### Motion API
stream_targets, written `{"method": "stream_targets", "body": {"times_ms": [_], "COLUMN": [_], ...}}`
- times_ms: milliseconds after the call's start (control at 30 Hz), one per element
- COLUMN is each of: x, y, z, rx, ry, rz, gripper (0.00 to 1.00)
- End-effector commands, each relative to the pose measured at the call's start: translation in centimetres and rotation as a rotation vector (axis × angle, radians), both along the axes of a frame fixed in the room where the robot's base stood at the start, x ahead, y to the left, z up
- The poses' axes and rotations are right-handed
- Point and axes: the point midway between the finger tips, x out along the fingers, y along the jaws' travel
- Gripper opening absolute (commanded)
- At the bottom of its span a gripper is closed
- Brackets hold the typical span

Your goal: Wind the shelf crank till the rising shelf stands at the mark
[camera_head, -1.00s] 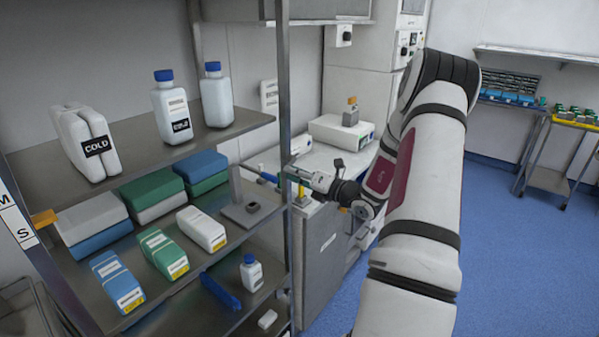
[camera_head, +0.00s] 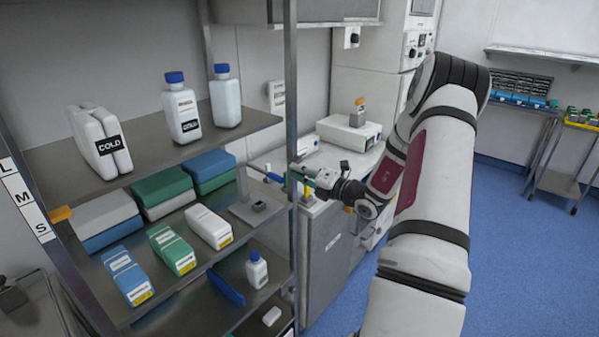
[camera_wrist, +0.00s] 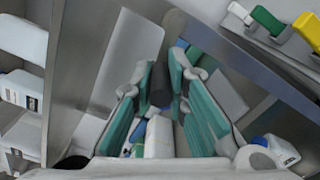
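My gripper (camera_head: 290,178) is at the right front post of the shelving, partly hidden by that post in the head view. In the wrist view its teal-padded fingers (camera_wrist: 162,80) stand either side of a dark cylinder, which I take for the crank handle (camera_wrist: 160,88). The pads look to meet it on both sides near the tips. The rest of the crank is not clear. The shelf with boxes (camera_head: 195,258) carries an orange pointer (camera_head: 61,213) at its left front. The pointer stands beside a white strip lettered L, M, S (camera_head: 24,200), roughly between M and S.
An upper shelf (camera_head: 148,160) holds white bottles and a COLD pack. A grey stand (camera_head: 257,207) and a small blue-capped bottle (camera_head: 257,270) are near the right post (camera_head: 291,110). A counter device (camera_head: 350,133) stands behind my gripper.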

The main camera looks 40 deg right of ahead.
Motion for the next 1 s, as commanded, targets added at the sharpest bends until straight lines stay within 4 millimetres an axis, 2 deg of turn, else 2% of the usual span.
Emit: {"method": "stream_targets", "body": {"times_ms": [33, 67, 733, 867, 1000], "x": [0.5, 0.5, -0.2, -1.5, -4.2], "y": [0.1, 0.1, -0.1, -0.3, -0.5], "z": [0.5, 0.5, 0.1, 0.1, 0.1], "rx": [-0.005, -0.005, -0.004, -0.003, -0.004], "ry": [-0.012, -0.012, -0.003, -0.001, -0.002], "rz": [0.003, 0.003, -0.001, -0.004, -0.004], "gripper": [0.29, 0.34, 0.34, 0.34, 0.34]}}
